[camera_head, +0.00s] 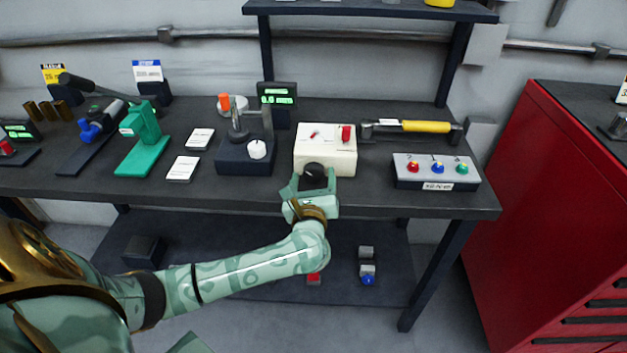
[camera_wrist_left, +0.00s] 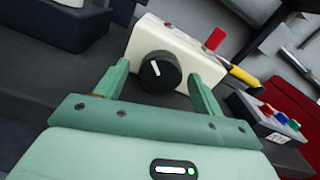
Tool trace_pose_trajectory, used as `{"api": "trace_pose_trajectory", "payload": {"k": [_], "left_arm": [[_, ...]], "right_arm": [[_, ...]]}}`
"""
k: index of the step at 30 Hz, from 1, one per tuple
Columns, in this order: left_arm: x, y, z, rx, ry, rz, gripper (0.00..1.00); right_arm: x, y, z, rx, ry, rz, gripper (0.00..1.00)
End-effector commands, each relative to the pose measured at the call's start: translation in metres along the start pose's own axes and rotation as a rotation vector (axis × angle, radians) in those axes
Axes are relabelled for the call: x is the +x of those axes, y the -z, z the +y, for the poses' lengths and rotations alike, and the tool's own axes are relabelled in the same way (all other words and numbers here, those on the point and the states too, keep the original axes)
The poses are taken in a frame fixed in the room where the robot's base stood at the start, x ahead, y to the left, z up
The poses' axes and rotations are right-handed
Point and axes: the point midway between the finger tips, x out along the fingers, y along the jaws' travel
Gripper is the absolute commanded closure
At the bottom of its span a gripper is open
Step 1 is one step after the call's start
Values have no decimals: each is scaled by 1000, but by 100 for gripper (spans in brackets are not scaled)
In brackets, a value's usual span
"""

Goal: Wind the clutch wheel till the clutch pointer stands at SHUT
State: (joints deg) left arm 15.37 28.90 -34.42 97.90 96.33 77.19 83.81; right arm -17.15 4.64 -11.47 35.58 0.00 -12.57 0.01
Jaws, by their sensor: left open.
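The valve actuator looks to be the cream box (camera_head: 325,140) on the workbench. Its front carries a black round wheel (camera_head: 315,170) with a white mark, also seen in the left wrist view (camera_wrist_left: 160,73). A dial with a small red pointer (camera_head: 314,134) and a red lever (camera_head: 346,134) are on its top; the dial lettering is too small to read. My left gripper (camera_head: 314,183) is open in front of the wheel. In the left wrist view its fingers (camera_wrist_left: 160,85) stand apart on either side of the wheel, with no clear contact. My right gripper is not in view.
A dark block with a white knob (camera_head: 257,149) stands left of the box. A yellow-handled tool (camera_head: 425,127) lies behind right, and a button panel (camera_head: 437,171) stands right. A green press (camera_head: 142,140) is farther left. A red cabinet (camera_head: 550,220) is at right.

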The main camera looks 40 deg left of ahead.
Motion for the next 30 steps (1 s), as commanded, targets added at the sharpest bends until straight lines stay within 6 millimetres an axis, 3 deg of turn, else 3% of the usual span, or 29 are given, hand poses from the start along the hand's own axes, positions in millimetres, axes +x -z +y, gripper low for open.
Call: {"api": "trace_pose_trajectory", "payload": {"k": [5,10,20,30], "left_arm": [[0,0,0,0,0,0,32],[0,0,0,0,0,0,76],[-1,-1,0,27,-1,0,76],[-1,-2,-1,229,-1,1,76]], "right_arm": [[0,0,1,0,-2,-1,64],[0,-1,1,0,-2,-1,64],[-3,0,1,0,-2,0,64],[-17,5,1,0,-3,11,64]]}}
